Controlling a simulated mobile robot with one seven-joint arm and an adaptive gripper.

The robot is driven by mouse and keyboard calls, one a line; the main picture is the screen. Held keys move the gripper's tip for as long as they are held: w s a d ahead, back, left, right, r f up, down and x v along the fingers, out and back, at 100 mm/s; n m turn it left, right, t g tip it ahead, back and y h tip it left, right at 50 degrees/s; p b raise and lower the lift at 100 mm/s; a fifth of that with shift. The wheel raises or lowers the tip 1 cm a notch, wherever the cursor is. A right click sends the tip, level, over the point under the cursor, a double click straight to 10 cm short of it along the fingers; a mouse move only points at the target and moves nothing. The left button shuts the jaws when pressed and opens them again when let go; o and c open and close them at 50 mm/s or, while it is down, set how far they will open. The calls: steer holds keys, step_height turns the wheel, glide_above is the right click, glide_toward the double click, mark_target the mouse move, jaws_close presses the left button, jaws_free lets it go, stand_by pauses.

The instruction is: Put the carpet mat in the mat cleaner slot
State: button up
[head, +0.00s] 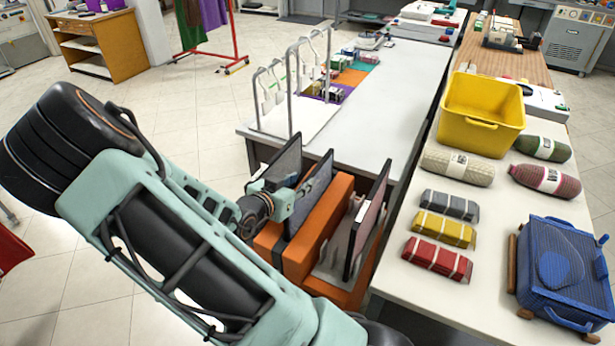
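An orange machine with upright slots (325,228), which appears to be the mat cleaner, stands at the centre of the head view. Several thin, dark-edged mat-like panels stand upright there. A grey one (280,165) is at the back left, a blue-grey one (313,190) is beside the orange block, and a pinkish one (367,222) is on the right. I cannot tell which is the carpet mat. My gripper (290,200) is at the left face of the blue-grey panel. Its fingertips are small and partly hidden, so its grip is unclear. The panels' lower edges are hidden.
A white table (375,105) with a metal rack (292,85) stands behind the machine. Tiled floor (190,100) is open at the left.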

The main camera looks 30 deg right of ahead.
steer(key=shift+v, duration=2.05)
